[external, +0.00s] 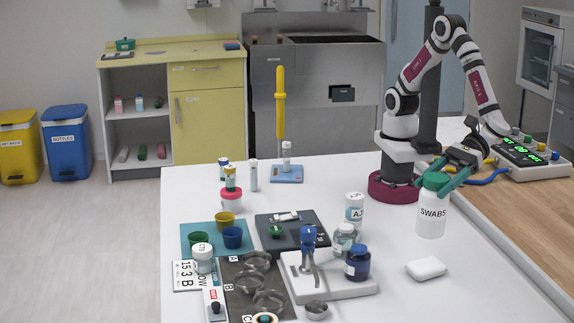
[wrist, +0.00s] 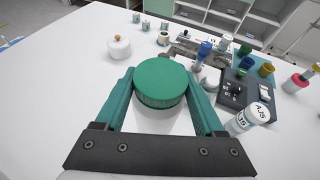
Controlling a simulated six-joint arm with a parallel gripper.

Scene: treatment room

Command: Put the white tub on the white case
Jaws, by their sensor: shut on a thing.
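The white tub (external: 431,214), labelled SWABS with a green lid, stands upright at the right of the table. My gripper (external: 436,181) has its green fingers shut on the tub near its lid. In the wrist view the green lid (wrist: 160,82) sits between the two fingers of my gripper (wrist: 160,90) and hides most of the tub. I cannot tell whether the tub's base touches the table. The white case (external: 426,268), small and rounded, lies on the table in front of the tub, apart from it. Its top looks bare in the external view.
A control box (external: 528,160) is at the right. Table around the case is clear.

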